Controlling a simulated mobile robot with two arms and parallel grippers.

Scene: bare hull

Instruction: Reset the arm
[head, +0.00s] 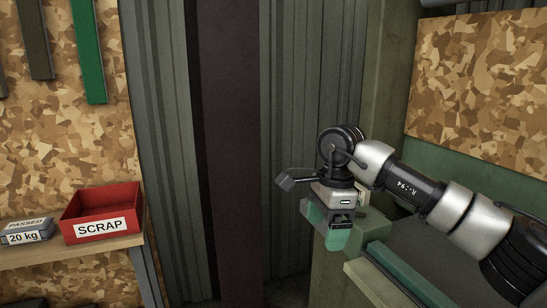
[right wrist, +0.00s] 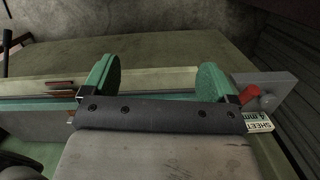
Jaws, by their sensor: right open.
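My right arm comes in from the right in the head view. Its gripper (head: 326,226) points down over a green bench (head: 335,275). The right wrist view shows the two green finger pads (right wrist: 155,80) wide apart, with nothing held between them. A pale ledge and a green strip run across below and beyond the pads. I cannot tell how high the pads are above them. My left arm and gripper are not in view.
A red SCRAP bin (head: 100,213) and a grey weight marked 20 kg (head: 27,231) stand on a wooden shelf (head: 70,255) at left. A dark post (head: 228,150) rises mid-view. A red knob (right wrist: 250,93) and a SHEET 4 mm label (right wrist: 259,122) show beside the right pad.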

